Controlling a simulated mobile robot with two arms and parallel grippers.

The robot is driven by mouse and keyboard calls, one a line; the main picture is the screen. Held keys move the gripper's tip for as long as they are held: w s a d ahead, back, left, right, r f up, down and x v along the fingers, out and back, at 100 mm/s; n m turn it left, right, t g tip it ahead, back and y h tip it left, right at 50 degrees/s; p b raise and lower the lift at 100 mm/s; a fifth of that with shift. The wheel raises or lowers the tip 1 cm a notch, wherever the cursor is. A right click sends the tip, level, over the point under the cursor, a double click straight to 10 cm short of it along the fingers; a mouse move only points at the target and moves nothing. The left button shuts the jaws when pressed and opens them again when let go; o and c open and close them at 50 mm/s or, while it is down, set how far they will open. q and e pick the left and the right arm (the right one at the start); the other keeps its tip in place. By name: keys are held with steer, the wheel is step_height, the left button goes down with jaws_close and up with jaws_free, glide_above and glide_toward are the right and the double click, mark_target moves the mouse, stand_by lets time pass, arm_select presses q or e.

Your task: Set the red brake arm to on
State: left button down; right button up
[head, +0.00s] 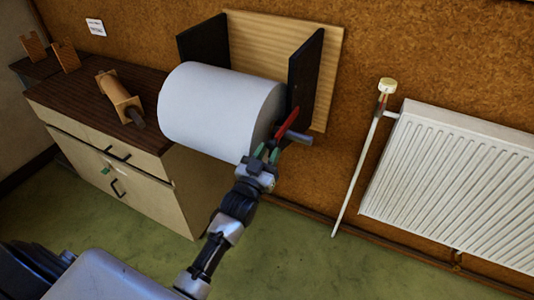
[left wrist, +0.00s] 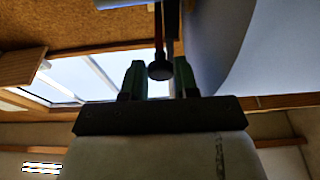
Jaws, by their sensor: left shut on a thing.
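The red brake arm (head: 288,122) sits at the right end of a large white roll (head: 215,108), beside the grey axle end (head: 300,138). It slants down and left toward my left gripper (head: 267,154). In the left wrist view its dark round knob (left wrist: 160,70) lies between the two green fingers of my left gripper (left wrist: 159,82), with a thin strip of red above. My left gripper is shut on the brake arm at its knob end. In the head view the fingers hide the knob. My right gripper is not in view.
The roll hangs between two black side plates (head: 304,75) on a wooden wall board (head: 262,50). A cabinet (head: 135,175) with a wooden roller (head: 118,95) on top stands left. A radiator (head: 455,180) and white pipe (head: 356,175) are right. Green floor lies open in front.

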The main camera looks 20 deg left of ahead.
arm_select(q)
steer(key=c, duration=1.1)
jaws_free()
steer(key=shift+w+f, duration=0.15)
steer(key=shift+w, duration=0.05)
steer(key=shift+o, duration=1)
steer(key=shift+w+f, duration=0.2)
steer(key=shift+w, duration=0.1)
steer(key=shift+o, duration=0.4)
steer(key=shift+w, duration=0.2)
steer(key=shift+s, duration=0.8)
steer(key=b+v, duration=0.1)
steer(key=v, duration=0.8)
steer(key=shift+s+b, duration=0.3)
steer(key=shift+f, duration=0.1)
